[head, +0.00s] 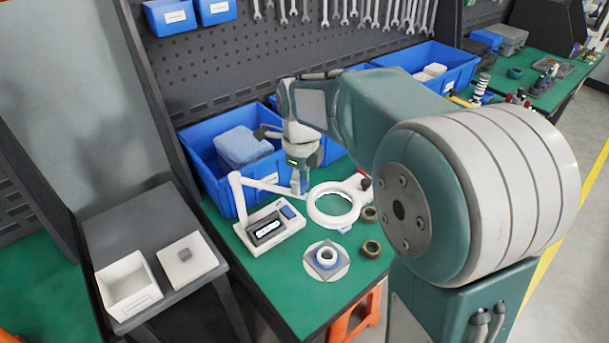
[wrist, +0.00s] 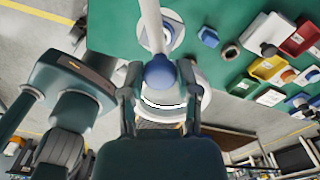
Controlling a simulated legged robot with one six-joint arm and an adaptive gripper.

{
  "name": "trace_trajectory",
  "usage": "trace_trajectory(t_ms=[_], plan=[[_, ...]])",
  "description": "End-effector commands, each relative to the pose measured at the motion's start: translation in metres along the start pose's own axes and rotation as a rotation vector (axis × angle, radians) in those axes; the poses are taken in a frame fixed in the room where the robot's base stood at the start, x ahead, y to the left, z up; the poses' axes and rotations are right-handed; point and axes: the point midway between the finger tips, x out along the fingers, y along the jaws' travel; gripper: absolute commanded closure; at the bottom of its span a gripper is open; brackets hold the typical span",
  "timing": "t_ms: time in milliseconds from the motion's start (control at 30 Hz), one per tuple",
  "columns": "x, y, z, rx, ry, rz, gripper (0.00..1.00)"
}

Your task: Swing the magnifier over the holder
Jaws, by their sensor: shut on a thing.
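The magnifier (head: 315,215) is a white ring lens on a jointed white arm. In the head view its ring hangs over the green bench, behind the holder (head: 311,268), a pale round plate with a grey square and a white-and-blue ring on it. The ring is not over the plate. My gripper (head: 299,187) is at the magnifier's arm, left of the ring. In the wrist view my gripper (wrist: 158,78) has its fingers either side of a blue knob, with the white magnifier ring (wrist: 205,100) just beyond; it is shut on the magnifier. The exact contact is partly hidden.
A white device with a display (head: 292,229) stands left of the holder. Brown rings (head: 371,249) lie to the right. Blue bins (head: 200,165) line the back below a tool pegboard. A grey side table (head: 130,225) with white boxes stands left.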

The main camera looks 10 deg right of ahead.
Motion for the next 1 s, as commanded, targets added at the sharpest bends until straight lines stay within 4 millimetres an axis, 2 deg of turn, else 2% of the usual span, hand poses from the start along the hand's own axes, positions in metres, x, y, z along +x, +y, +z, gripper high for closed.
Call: trace_trajectory(t_ms=[200,667,700,767,1000], plan=[[-0.002,0.008,-0.002,0.048,0.007,-0.005,1.00],[-0.002,0.012,-0.003,0.059,0.009,-0.003,1.00],[-0.002,0.013,-0.003,0.059,0.009,-0.003,0.50],[-0.002,0.013,-0.003,0.059,0.009,-0.003,0.24],[-0.001,0.011,0.000,0.058,0.009,-0.004,0.24]])
